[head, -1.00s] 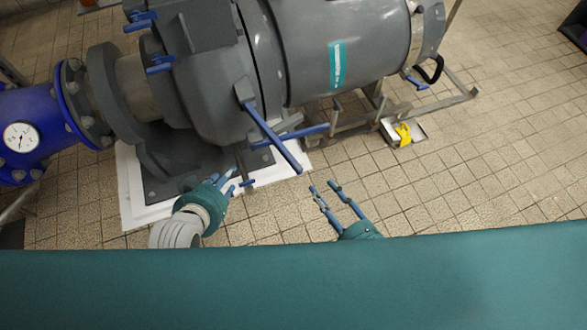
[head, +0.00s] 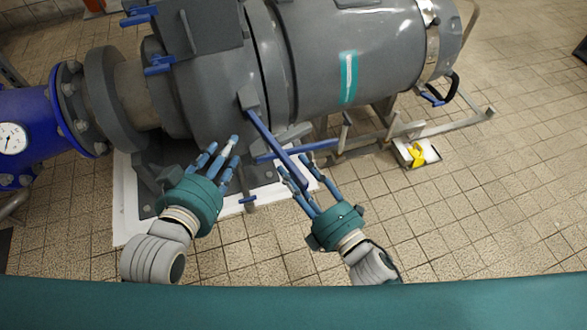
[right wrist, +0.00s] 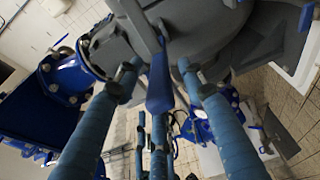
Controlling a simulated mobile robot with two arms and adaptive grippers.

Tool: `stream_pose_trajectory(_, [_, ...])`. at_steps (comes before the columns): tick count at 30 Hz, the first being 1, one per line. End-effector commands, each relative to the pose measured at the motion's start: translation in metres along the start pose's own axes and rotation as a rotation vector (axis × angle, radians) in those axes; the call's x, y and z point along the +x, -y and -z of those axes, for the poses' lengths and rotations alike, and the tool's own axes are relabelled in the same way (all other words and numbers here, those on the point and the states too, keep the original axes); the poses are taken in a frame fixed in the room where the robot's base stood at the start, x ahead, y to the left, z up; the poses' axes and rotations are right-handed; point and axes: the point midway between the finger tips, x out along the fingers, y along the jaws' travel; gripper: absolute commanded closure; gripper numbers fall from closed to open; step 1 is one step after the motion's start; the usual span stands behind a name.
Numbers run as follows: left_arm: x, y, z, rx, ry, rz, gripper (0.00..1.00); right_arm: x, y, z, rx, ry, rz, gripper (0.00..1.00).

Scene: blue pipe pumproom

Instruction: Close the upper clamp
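A long blue lever (head: 268,138) slopes down from a grey bracket on the pump housing (head: 195,100). A second blue bar (head: 296,150) crosses behind it, lower and nearly level. I cannot tell for certain which one is the upper clamp's handle. My right gripper (head: 296,166) is open, its fingers by the sloping lever's lower end. In the right wrist view a blue handle (right wrist: 159,82) shows between its spread fingers; contact is unclear. My left gripper (head: 218,150) is open and empty, in front of the housing, left of the levers.
Two small blue handles, an upper (head: 139,16) and a lower (head: 158,66), are on the pump's left. A blue pipe with a gauge (head: 12,138) is at far left. A metal frame (head: 400,130) and a yellow item (head: 417,155) are at right. The tiled floor in front is clear.

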Motion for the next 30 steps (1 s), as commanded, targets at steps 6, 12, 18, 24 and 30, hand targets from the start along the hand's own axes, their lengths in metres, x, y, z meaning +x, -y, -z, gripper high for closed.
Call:
stream_pose_trajectory(6, [0.0011,-0.0011,0.0085,0.0,-0.037,-0.002,0.64,0.0143,0.0,0.0002,0.0,0.0,0.0,0.6])
stream_pose_trajectory(12, [0.0011,-0.0012,0.0091,0.0,-0.038,-0.002,0.64,0.0147,0.0003,0.0001,0.0,0.001,0.001,0.6])
stream_pose_trajectory(18, [0.0012,-0.0011,0.0091,0.0,-0.038,-0.002,0.64,0.0145,0.0003,-0.0001,0.0,0.001,0.001,0.9])
stream_pose_trajectory(24, [0.0012,-0.001,0.0091,0.0,-0.038,-0.002,0.64,0.0146,-0.0005,-0.0001,0.0,0.0,-0.001,1.0])
stream_pose_trajectory(30, [0.0008,-0.0009,0.0082,0.0,-0.03,-0.002,0.64,0.0129,-0.0013,-0.0044,-0.003,-0.01,-0.001,1.0])
